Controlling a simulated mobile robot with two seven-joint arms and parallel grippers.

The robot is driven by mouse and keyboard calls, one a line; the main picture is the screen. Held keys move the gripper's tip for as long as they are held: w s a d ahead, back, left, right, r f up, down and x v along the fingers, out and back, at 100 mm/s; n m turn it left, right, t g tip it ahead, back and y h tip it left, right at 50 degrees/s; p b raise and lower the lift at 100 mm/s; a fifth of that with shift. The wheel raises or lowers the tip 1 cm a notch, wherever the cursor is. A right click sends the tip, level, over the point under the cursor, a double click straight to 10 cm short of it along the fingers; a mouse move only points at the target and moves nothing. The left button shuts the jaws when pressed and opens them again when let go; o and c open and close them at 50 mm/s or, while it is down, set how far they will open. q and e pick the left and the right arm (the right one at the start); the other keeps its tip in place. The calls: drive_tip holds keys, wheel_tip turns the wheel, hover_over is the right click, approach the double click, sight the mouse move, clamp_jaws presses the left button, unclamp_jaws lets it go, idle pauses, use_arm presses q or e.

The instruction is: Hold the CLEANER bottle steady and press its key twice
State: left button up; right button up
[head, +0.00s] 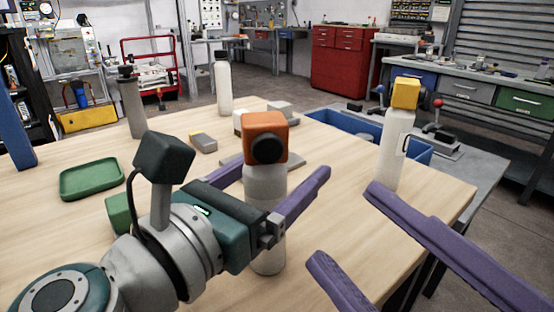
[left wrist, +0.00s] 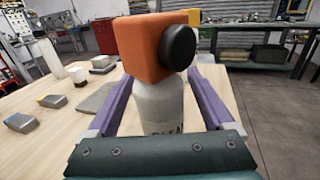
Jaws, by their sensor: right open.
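A pale bottle (head: 266,184) with an orange head (head: 265,131) and a round black knob stands upright on the wooden table. In the left wrist view the same bottle (left wrist: 160,103) shows part of dark lettering low on its front, mostly hidden by my gripper. My left gripper (head: 283,175) has one purple finger on each side of the bottle's body, below the head. Whether both fingers touch it I cannot make out. My right gripper (head: 340,220) is open and empty, to the right of the bottle and apart from it.
A yellow-headed white bottle (head: 396,150) stands at the right table edge. A white bottle (head: 223,85) and a grey bottle (head: 132,105) stand behind. A green tray (head: 91,180) lies at left. Small blocks (head: 203,143) lie near the orange head. A blue bin (head: 340,121) is beyond the table.

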use_arm(q)
clamp_jaws()
idle(0.5)
use_arm(e)
clamp_jaws()
idle(0.7)
idle(0.9)
